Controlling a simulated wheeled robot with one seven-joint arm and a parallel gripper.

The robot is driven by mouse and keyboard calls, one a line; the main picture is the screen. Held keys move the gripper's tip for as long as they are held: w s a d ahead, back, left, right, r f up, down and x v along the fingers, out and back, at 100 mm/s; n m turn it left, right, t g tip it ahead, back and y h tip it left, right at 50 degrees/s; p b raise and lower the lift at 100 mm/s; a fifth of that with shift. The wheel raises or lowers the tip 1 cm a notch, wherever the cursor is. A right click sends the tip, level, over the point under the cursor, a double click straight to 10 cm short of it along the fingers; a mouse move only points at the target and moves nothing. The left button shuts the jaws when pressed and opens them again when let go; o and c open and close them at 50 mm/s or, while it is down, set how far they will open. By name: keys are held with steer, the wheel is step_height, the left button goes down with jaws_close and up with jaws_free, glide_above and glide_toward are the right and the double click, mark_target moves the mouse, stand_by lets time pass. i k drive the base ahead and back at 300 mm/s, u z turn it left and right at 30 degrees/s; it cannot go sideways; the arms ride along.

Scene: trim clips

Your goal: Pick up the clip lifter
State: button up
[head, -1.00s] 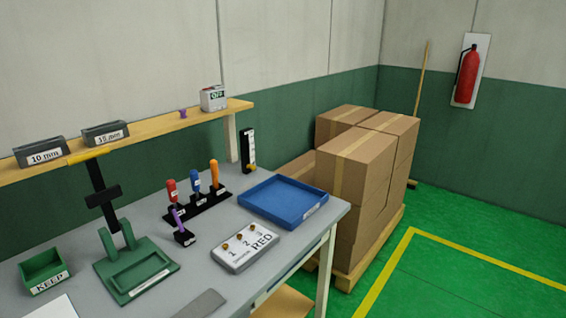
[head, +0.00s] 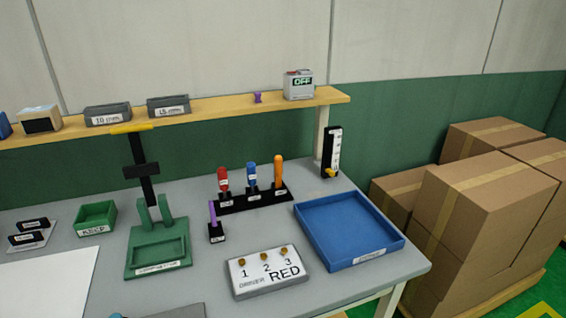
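A black rack (head: 257,201) on the grey workbench holds three upright handled tools: red (head: 223,180), blue (head: 251,176) and orange (head: 278,172). A slim purple tool (head: 213,216) stands in its own small black holder (head: 216,233) in front of the rack's left end. The labels on the rack and holder are too small to read, so I cannot tell which tool is the clip lifter. My gripper is not in view.
A blue tray (head: 349,227) lies right of the rack. A board marked RED (head: 267,273) lies in front. A green press-like fixture (head: 157,249) and a KEEP bin (head: 96,218) stand left. A shelf (head: 210,104) runs behind. Boxes (head: 482,212) stand beyond the bench's right end.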

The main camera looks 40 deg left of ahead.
mark_target(278, 158)
steer(key=u, duration=1.1)
steer(key=i, duration=0.95)
steer(key=u, duration=0.9)
